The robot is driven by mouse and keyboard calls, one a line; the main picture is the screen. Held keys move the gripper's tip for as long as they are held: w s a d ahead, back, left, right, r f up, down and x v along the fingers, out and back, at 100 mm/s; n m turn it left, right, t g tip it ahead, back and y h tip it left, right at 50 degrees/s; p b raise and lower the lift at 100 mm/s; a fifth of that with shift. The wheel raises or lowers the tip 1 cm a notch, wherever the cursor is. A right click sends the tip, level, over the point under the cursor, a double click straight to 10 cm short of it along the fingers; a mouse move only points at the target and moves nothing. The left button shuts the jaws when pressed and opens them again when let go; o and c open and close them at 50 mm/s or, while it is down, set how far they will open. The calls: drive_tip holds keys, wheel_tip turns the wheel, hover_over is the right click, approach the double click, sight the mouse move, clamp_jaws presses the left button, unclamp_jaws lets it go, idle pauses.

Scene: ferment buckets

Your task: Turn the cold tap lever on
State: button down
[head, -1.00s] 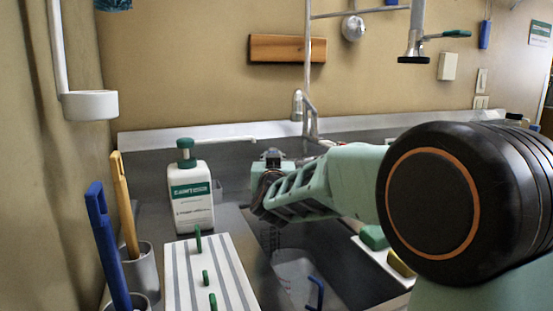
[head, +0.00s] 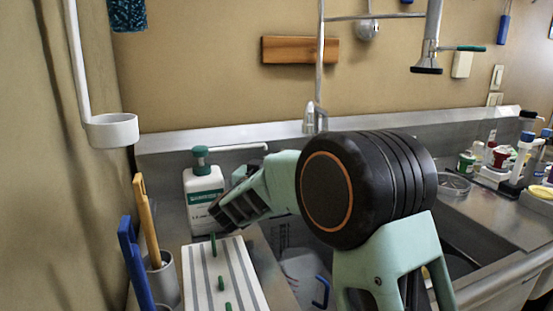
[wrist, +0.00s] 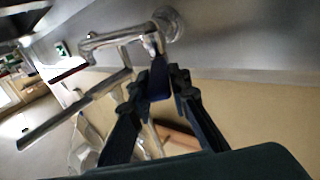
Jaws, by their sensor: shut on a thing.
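The tap shows in the wrist view as a chrome body (wrist: 110,40) with a round wall flange (wrist: 170,25) and a long spout (wrist: 75,112). A dark blue lever (wrist: 159,80) hangs from its end near the flange. My gripper (wrist: 168,80) has one black finger on each side of this lever and is shut on it. In the head view my gripper's dark housing (head: 235,207) is in front of the sanitizer bottle (head: 204,188); its fingertips and the lever are hidden there.
A striped board with green pegs (head: 222,270) and holders with a blue-handled (head: 135,262) and a yellow-handled tool (head: 147,220) stand at left. A white ring holder (head: 111,130) juts from the left wall. Several jars and bottles (head: 500,158) crowd the right counter.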

drive_tip(key=c, duration=1.8)
unclamp_jaws()
drive_tip(key=v, duration=0.7)
drive_tip(key=shift+s, duration=0.25)
